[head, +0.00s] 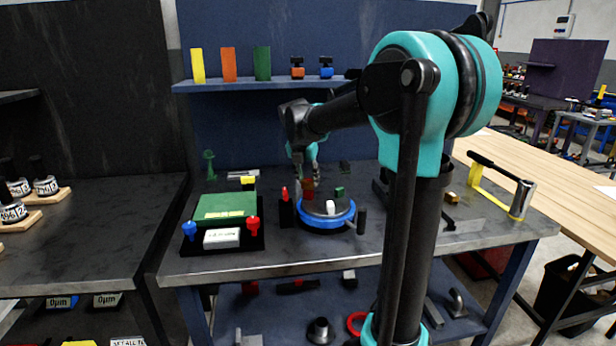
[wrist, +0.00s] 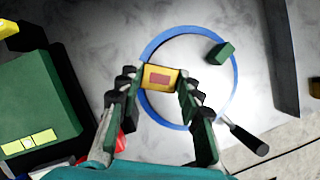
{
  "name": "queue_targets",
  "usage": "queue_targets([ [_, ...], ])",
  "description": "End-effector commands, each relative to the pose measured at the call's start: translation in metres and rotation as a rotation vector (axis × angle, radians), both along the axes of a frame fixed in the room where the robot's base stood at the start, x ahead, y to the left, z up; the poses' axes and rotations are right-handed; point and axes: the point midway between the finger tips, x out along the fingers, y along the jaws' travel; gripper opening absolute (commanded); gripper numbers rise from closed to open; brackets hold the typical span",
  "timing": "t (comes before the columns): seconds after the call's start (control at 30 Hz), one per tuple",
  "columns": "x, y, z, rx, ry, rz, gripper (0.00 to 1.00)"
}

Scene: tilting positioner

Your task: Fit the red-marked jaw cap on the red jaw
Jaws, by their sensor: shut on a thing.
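My gripper (wrist: 158,88) is shut on a small yellowish block with a red patch on its face, the jaw cap (wrist: 159,77). In the wrist view the cap is over the left part of the positioner's round plate (wrist: 147,108), which has a blue rim. In the head view my gripper (head: 307,172) points down at the plate (head: 325,222), with a reddish block (head: 308,185) at its tips. I cannot tell whether this is the cap or the red jaw. A green jaw (wrist: 220,53) and a white jaw (head: 331,207) stand on the plate.
A black handle (wrist: 248,138) sticks out from the plate. A green-topped box (head: 224,207) with red and blue knobs stands to the left. A black post with a red top (head: 285,194) is close beside the plate. A yellow-framed roller (head: 521,199) lies at right.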

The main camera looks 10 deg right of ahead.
Motion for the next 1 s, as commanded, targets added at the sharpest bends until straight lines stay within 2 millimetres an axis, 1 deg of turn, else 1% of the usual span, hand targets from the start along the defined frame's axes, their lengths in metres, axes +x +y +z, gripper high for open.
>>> queue_targets([
  [0.6,0.0,0.0,-0.022,0.0,0.0,0.0,0.04],
  [0.63,0.0,0.0,-0.022,0.0,0.0,0.0,0.38],
  [0.8,0.0,0.0,-0.022,0.0,0.0,0.0,0.59],
  [1.0,0.0,0.0,-0.022,0.0,0.0,0.0,0.6],
])
